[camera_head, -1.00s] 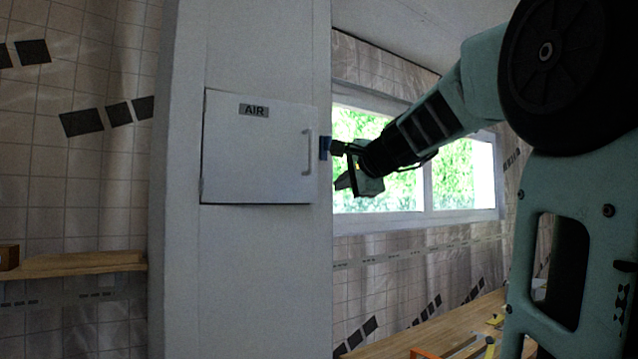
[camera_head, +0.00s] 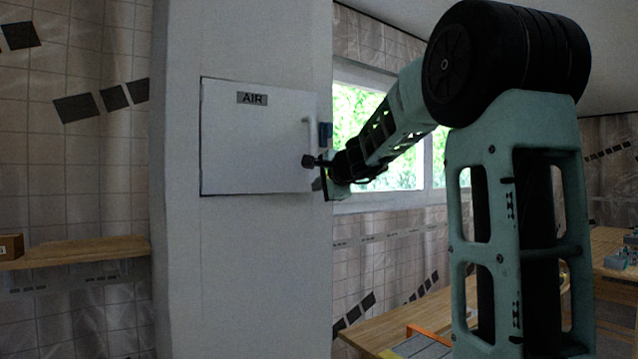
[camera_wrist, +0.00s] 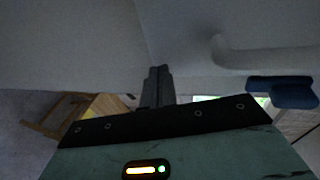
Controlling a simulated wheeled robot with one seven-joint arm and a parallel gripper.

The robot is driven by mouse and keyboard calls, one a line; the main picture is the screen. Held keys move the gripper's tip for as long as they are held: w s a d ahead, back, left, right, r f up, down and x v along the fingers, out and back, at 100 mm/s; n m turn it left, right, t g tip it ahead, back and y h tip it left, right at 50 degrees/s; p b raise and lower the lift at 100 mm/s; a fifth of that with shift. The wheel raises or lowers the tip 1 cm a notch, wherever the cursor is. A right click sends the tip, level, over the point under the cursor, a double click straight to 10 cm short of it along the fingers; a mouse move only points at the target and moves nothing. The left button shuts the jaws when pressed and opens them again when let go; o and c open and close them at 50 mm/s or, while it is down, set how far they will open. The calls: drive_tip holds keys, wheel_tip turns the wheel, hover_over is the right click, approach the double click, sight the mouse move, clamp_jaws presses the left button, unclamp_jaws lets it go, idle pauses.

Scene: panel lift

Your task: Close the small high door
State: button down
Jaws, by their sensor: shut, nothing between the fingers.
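The small high door (camera_head: 255,150) is a white panel marked AIR, set in a pale column. It looks nearly flush; a thin dark line shows along its left and bottom edges, and I cannot tell if it is fully closed. Its bar handle (camera_head: 308,135) is at the right side, its lower end hidden by my gripper. In the wrist view the handle (camera_wrist: 265,58) is at upper right. My gripper (camera_head: 308,161) is shut and empty, in front of the door's lower right part. Its fingers (camera_wrist: 158,75) point at the pale surface; contact is unclear.
A blue block (camera_head: 325,134) sits on the column's right edge beside the handle, and shows in the wrist view (camera_wrist: 283,92). A wooden shelf (camera_head: 80,250) is at left. A wooden bench (camera_head: 400,325) stands at lower right, below a window (camera_head: 358,115).

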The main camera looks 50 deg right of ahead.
drive_tip(key=w, duration=0.1)
drive_tip(key=w+d+n+y+b, duration=0.1)
drive_tip(key=w+y+b, duration=0.1)
drive_tip(key=shift+w+d+f+n, duration=0.1)
drive_tip(key=shift+w+d+n, duration=0.1)
drive_tip(key=shift+d+n, duration=0.1)
drive_tip(key=shift+a+r, duration=0.1)
drive_tip(key=shift+r, duration=0.1)
idle(0.5)
